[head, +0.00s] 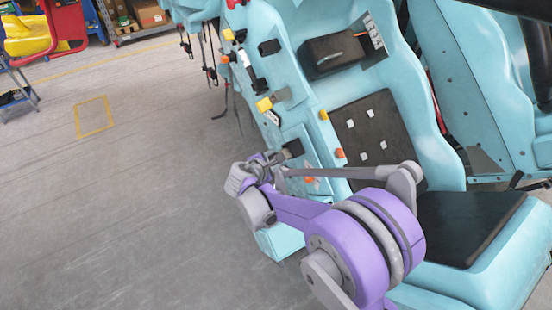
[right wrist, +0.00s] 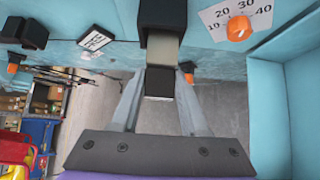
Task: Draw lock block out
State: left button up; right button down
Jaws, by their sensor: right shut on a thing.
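My right gripper (head: 274,163) reaches the side of the turquoise coaster car and is shut on a small dark block. In the right wrist view the tips of my right gripper (right wrist: 165,86) are on either side of the lock block (right wrist: 160,84), which has a black end. A light grey bar (right wrist: 164,52) runs from this block up to a black housing (right wrist: 162,14) on the car wall. In the head view the housing shows as a dark piece (head: 293,148) just beyond the fingers. My left gripper is not in view.
The turquoise car wall (head: 300,95) has orange and yellow knobs close by. A number scale (right wrist: 235,18) with an orange knob (right wrist: 239,28) sits right of the housing. Black seats (head: 368,125) lie to the right. The grey floor (head: 130,190) on the left is clear.

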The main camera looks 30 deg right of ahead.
jog(key=shift+s+a, duration=0.1)
jog(key=shift+a, duration=1.4)
jog(key=shift+a, duration=0.1)
jog(key=shift+s+a+b, duration=0.15)
jog(key=shift+a+b, duration=0.05)
jog(key=shift+a, duration=1.25)
jog(key=shift+s+a+b, duration=0.1)
jog(key=shift+a+b, duration=0.1)
jog(key=shift+a, duration=1.25)
